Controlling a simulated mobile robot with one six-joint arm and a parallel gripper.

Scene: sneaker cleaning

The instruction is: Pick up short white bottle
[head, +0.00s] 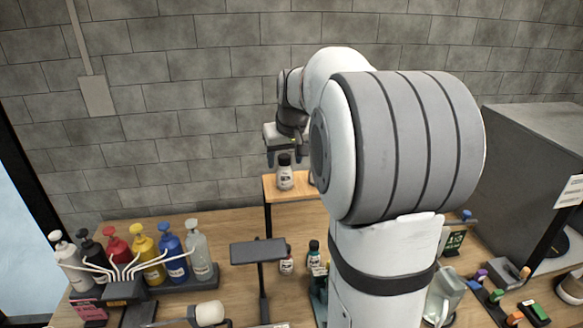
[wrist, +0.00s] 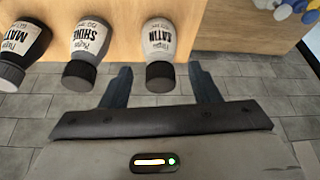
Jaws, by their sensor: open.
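A short white bottle with a black cap (head: 285,180) stands on a small raised wooden shelf (head: 270,186) in the head view. In the wrist view, a whitish bottle labelled SATIN (wrist: 159,40) has its black cap between my fingertips. My gripper (head: 284,158) is open and just above that bottle in the head view. In the wrist view my gripper (wrist: 159,74) has one finger on each side of the cap, with gaps, and holds nothing. A grey SHINE bottle (wrist: 90,40) and a dark MATT bottle (wrist: 25,40) stand beside it. My arm hides much of the shelf's right side.
Several pump bottles (head: 145,255) stand in a rack at the left of the table. A dark flat-topped stand (head: 258,251) and small bottles (head: 314,254) are in front of the shelf. A large grey box (head: 530,150) is at the right. A brick wall is behind.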

